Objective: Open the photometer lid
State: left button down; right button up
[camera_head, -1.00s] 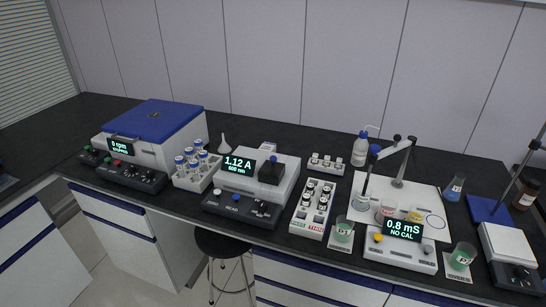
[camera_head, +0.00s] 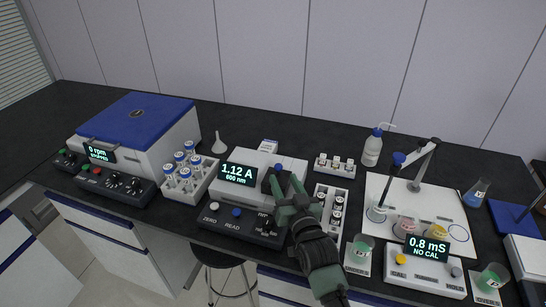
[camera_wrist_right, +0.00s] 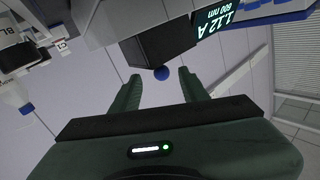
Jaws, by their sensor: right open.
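The photometer (camera_head: 292,166) is a pale box with a dark front panel and a display reading 1.12 A, 600 nm. Its black lid (camera_head: 268,181) is down on the right part of the top, partly hidden by my right gripper. My right gripper (camera_head: 288,183) is open, its fingers beside the lid. In the right wrist view the black lid (camera_wrist_right: 155,48) is just beyond the fingertips, and its small blue knob (camera_wrist_right: 161,73) appears between them. I cannot tell whether the fingers touch it. My left gripper is not in view.
A vial rack (camera_head: 336,190) stands close to the right of the photometer, partly behind my arm. A tube rack (camera_head: 196,196) and centrifuge (camera_head: 140,125) stand to the left. A conductivity meter (camera_head: 402,270), beakers and a probe stand are to the right.

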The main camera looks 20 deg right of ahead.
aim_at(280, 170)
jog(key=shift+w+r+p, duration=0.3)
jog(key=shift+w+r, duration=0.05)
jog(key=shift+r, duration=0.35)
jog(key=w, duration=0.2)
jog(key=shift+w+f, duration=0.1)
jog(key=shift+w, duration=0.25)
jog(key=shift+w+f+p, duration=0.15)
jog(key=shift+w, duration=0.45)
jog(key=shift+w+f+p, duration=0.15)
jog(key=shift+w, duration=0.45)
jog(key=shift+r, duration=0.1)
jog(key=shift+w, duration=0.1)
grip_shut()
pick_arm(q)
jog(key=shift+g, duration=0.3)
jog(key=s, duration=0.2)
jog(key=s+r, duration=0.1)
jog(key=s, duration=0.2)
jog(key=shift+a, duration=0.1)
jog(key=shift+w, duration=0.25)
